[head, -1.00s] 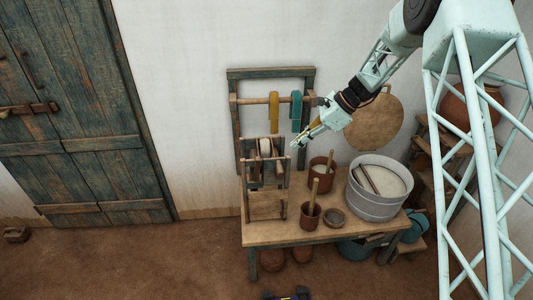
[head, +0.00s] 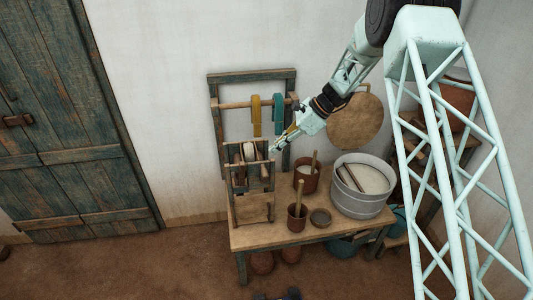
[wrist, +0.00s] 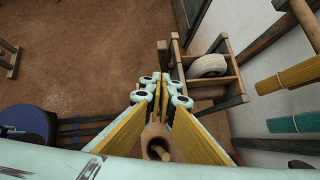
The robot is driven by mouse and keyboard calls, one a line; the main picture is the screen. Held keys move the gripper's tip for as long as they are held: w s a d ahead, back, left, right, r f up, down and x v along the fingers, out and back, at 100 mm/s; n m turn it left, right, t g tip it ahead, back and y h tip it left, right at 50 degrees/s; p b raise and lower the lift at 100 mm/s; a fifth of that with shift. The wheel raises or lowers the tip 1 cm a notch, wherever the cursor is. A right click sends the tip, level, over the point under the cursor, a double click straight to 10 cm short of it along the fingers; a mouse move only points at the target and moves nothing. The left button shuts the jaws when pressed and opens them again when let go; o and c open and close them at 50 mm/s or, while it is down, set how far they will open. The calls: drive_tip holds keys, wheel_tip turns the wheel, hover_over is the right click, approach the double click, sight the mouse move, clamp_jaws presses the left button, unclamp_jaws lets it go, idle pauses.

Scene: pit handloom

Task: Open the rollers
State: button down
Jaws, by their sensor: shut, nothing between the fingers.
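The rollers stand in a small wooden frame (head: 252,207) on the table's left part. A pale roller (head: 249,151) shows near its top; in the wrist view the pale roller (wrist: 208,66) lies between the frame's rails, with a browner roller (wrist: 207,92) beside it. My gripper (head: 273,149) is just right of the frame's top in the head view, its yellow fingers shut and empty. In the wrist view the fingertips (wrist: 160,82) are together, left of the frame's near post. I cannot tell whether they touch it.
A wooden rack (head: 252,77) with yellow (head: 256,115) and teal (head: 278,114) rolls stands behind. A round board (head: 356,122) hangs on the wall.

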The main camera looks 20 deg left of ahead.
drive_tip(key=a+r+p+x, duration=0.1)
drive_tip(key=a+p+x, duration=0.1)
drive_tip(key=x, duration=1)
drive_tip(key=shift+s+r, duration=0.2)
drive_tip(key=shift+s, duration=0.1)
drive_tip(key=shift+a, duration=0.2)
